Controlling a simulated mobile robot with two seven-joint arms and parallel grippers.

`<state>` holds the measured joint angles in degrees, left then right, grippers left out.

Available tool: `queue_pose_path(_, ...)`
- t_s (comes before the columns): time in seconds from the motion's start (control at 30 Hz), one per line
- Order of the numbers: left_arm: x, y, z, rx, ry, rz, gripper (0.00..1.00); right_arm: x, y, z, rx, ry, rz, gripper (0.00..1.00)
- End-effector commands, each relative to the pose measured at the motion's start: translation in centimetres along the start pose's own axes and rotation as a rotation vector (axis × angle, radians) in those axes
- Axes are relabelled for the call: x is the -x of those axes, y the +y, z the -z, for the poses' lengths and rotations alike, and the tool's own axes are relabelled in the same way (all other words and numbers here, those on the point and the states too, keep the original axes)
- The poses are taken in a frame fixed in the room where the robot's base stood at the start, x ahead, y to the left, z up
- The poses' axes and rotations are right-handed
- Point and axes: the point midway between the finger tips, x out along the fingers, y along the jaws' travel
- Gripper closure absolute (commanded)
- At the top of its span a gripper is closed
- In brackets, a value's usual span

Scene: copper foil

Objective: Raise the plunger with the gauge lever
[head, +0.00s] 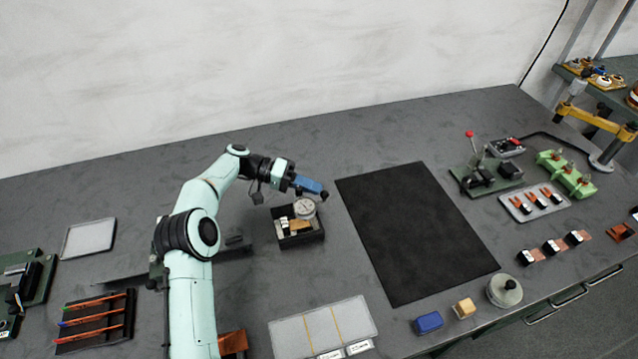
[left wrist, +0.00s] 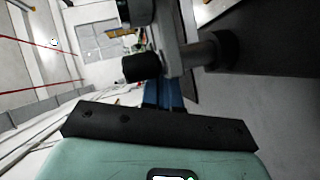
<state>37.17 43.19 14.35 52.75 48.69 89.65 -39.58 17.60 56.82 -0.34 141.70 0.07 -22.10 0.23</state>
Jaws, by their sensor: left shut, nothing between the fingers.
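The dial gauge (head: 305,207), with a pale round face, stands upright at the right of a small dark tray (head: 298,241) near the table's middle. My left gripper (head: 318,190), with blue fingers, is shut and empty just above and behind the gauge. Its black tips reach past the top of the dial. I cannot tell whether they touch the gauge or its lever. The lever and plunger are too small to make out. The left wrist view shows a little of the blue fingers and, beyond them, a black knob-like cylinder (left wrist: 142,67) on a grey piece. My right gripper is out of view.
Pale and tan blocks lie in the tray beside the gauge. A large black mat (head: 415,232) lies to the right, bare. A pale sectioned sheet (head: 322,328) lies in front. A green fixture with a red-knobbed lever (head: 487,172) stands farther right. The table behind the gauge is clear.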

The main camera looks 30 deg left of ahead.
Motion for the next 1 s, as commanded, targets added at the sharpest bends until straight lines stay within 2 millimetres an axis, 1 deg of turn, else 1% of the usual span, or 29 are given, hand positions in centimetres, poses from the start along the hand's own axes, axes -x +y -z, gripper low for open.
queue_pose_path(0.27, 0.1, 0.1, -0.3, 0.003, 0.013, -0.003, 1.00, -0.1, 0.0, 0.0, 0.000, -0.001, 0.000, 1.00)
queue_pose_path(0.8, 0.1, 0.2, -0.3, 0.001, 0.015, -0.005, 1.00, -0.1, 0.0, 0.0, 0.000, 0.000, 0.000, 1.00)
queue_pose_path(0.9, 0.7, 0.2, -0.2, 0.000, 0.016, -0.005, 1.00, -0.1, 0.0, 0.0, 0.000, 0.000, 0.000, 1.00)
queue_pose_path(0.97, 1.4, 0.2, -0.2, 0.000, 0.018, -0.003, 1.00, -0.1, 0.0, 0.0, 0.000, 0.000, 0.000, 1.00)
queue_pose_path(1.0, 2.2, 0.1, -0.2, 0.000, 0.018, -0.002, 1.00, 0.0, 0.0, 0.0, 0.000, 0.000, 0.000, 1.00)
